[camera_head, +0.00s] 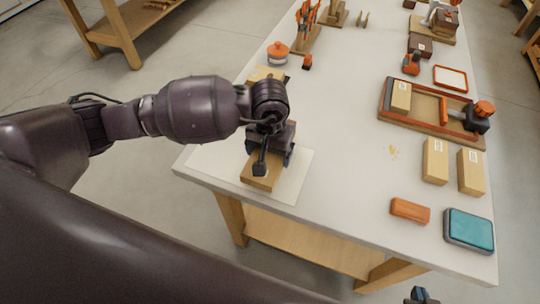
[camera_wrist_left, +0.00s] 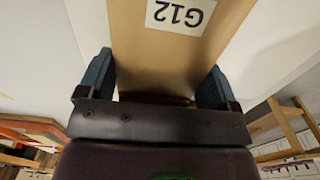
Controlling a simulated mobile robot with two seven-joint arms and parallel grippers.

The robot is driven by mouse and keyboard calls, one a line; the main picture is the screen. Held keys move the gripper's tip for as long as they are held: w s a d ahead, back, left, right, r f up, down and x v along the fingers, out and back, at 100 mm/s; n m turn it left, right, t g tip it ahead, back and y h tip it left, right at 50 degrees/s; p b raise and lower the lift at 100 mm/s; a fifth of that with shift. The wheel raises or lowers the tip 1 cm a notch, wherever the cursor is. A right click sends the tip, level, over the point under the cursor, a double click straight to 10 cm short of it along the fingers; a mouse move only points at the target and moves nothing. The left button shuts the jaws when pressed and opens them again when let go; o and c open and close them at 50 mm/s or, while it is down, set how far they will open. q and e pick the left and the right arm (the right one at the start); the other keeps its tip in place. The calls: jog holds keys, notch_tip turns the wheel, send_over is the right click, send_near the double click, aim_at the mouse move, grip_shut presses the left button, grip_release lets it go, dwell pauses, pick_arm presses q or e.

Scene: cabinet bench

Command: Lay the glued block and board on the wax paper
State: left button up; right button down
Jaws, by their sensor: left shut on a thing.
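My left gripper (camera_head: 268,152) is over the wax paper (camera_head: 297,172), a pale sheet at the near left corner of the bench. It is shut on a tan wooden block (camera_head: 258,178), with one finger on each side in the left wrist view (camera_wrist_left: 155,88). There the block (camera_wrist_left: 150,50) shows a white label reading G12. The gripper hides much of the block in the head view, and I cannot make out the board apart from it. I cannot tell if the piece touches the paper. A bit of my right gripper (camera_head: 421,296) shows at the bottom edge.
An orange block (camera_head: 410,211) and a teal-topped box (camera_head: 468,231) lie at the near right. Two tan blocks (camera_head: 435,161) (camera_head: 471,171) and a wooden tray (camera_head: 424,124) stand behind them. The bench middle (camera_head: 340,130) is clear.

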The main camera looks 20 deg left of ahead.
pick_arm(q)
jog(key=shift+f, duration=1.05)
jog(key=shift+f, duration=0.15)
jog(key=o, duration=0.8)
